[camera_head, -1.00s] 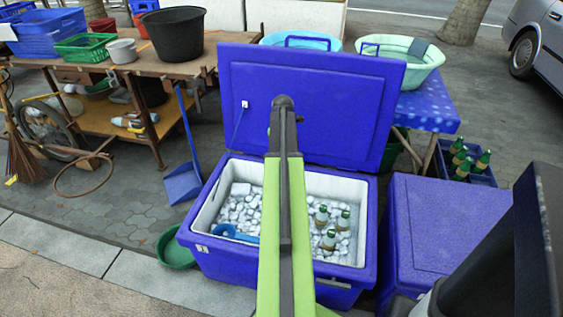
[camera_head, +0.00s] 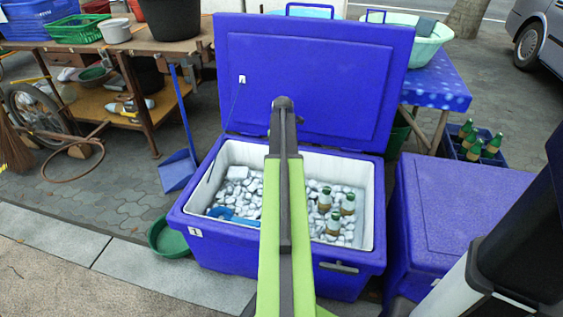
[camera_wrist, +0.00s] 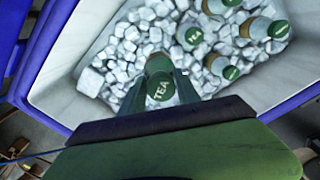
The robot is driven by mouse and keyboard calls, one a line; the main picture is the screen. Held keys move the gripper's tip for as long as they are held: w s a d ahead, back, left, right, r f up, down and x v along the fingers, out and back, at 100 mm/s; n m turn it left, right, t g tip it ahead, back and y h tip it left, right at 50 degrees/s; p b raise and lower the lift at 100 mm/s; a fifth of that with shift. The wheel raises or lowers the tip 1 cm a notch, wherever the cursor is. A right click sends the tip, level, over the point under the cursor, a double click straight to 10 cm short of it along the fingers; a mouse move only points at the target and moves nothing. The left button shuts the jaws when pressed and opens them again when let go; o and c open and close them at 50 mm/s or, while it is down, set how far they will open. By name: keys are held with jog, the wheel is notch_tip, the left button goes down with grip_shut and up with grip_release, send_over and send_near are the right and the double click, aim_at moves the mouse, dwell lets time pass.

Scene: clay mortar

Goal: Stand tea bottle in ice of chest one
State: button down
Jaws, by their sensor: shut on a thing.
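Chest one (camera_head: 225,252) is a blue ice chest with its lid raised at the back. Its white-walled inside is filled with ice (camera_head: 245,190). Green-capped bottles (camera_head: 333,225) stand in the ice at the right; in the wrist view such bottles (camera_wrist: 262,26) are at the upper right, one cap reading TEA. My gripper (camera_wrist: 162,80) is shut on the tea bottle (camera_wrist: 160,88), whose green TEA cap faces the wrist camera. It is over the ice near the chest's near side; my arm hides it in the head view. I cannot tell whether the bottle's base touches the ice.
A blue scoop (camera_head: 222,212) lies in the ice at the left. The raised lid (camera_head: 315,90) stands behind the opening. A shut blue chest (camera_head: 455,215) is close at the right. A green bowl (camera_head: 168,240) and a blue dustpan (camera_head: 178,172) are on the ground at the left.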

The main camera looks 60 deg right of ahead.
notch_tip(320, 180, down, 12)
jog(key=b, duration=1.1)
jog(key=shift+f, duration=0.25)
jog(key=shift+s+r, duration=0.15)
jog(key=shift+s, duration=0.05)
jog(key=shift+f+b, duration=0.5)
jog(key=shift+b, duration=0.1)
jog(key=shift+c, duration=1.6)
grip_release()
jog(key=shift+r, duration=0.1)
notch_tip(320, 180, up, 27)
jog(key=p, duration=2.7)
